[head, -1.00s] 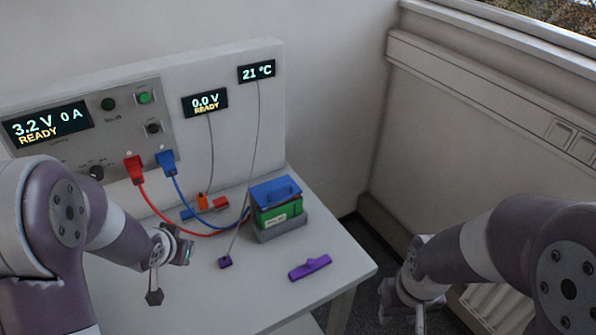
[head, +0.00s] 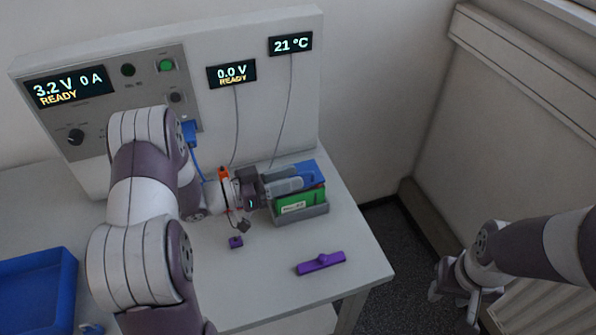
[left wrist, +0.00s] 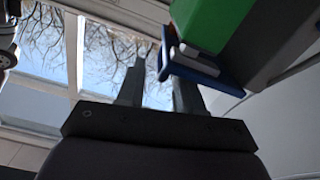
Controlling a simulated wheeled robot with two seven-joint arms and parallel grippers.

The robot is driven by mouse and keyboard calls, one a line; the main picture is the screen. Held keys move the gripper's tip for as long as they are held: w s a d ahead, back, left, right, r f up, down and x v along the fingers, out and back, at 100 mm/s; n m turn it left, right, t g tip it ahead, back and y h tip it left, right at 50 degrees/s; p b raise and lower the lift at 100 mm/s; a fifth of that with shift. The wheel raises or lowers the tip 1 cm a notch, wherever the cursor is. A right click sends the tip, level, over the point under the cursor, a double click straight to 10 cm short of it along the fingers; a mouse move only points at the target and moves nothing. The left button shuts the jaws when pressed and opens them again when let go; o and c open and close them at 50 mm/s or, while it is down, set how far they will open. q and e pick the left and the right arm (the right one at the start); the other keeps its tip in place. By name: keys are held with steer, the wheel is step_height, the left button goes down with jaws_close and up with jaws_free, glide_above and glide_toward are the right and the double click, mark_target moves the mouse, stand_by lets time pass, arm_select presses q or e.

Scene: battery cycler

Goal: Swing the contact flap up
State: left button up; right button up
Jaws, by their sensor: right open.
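The contact flap appears to be the blue lid (head: 309,171) on top of the green battery block (head: 312,201), which sits in a grey holder (head: 313,211). The flap lies down over the block. My left gripper (head: 297,178) reaches in from the left beside the flap and hides part of it. In the left wrist view the fingers (left wrist: 160,82) stand apart with daylight between them. The blue flap (left wrist: 215,78) and its handle are close to the right finger; I cannot tell whether they touch. My right gripper (head: 453,296) hangs open and empty at the right, off the table.
A purple bar (head: 320,263) and a small purple block (head: 236,242) lie on the table in front. A blue tray (head: 36,290) is at the left. Cables run from the cycler panel (head: 100,75), partly behind my left arm.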

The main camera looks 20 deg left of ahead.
arm_select(q)
steer(key=shift+w+d+r, duration=0.1)
steer(key=shift+w+d, duration=0.15)
steer(key=shift+d, duration=0.3)
steer(key=shift+w+d, duration=0.45)
steer(key=c, duration=0.3)
jaws_close()
